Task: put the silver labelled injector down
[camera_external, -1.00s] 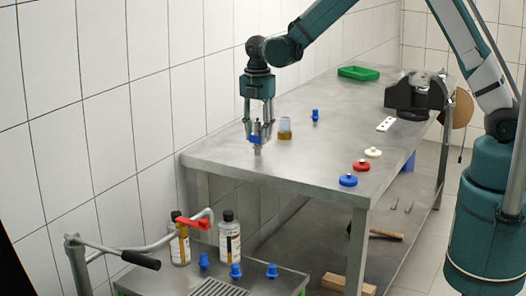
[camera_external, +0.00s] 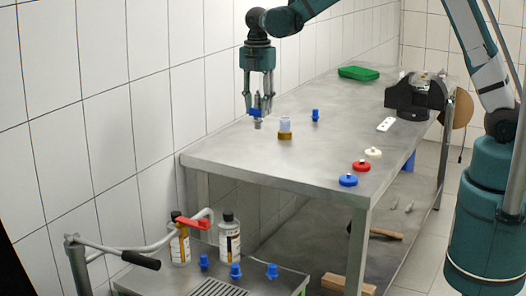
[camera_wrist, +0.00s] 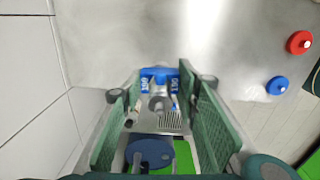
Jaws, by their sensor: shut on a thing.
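My gripper (camera_external: 259,108) is shut on the silver injector (camera_external: 257,123), which has a blue band and points downward. In the external view it appears held in the air over the near left part of the steel table (camera_external: 230,165), apart from the surface. In the wrist view the blue, white-lettered part of the injector (camera_wrist: 159,77) sits between the tips of my gripper's green-padded fingers (camera_wrist: 160,95).
An amber-based clear cup (camera_external: 284,133) stands right of the injector, with a blue fitting (camera_external: 315,115) beyond. Blue (camera_external: 348,180), red (camera_external: 361,166) and white (camera_external: 373,152) knobs line the right edge. A green tray (camera_external: 358,73) and dark vise (camera_external: 414,97) stand farther back.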

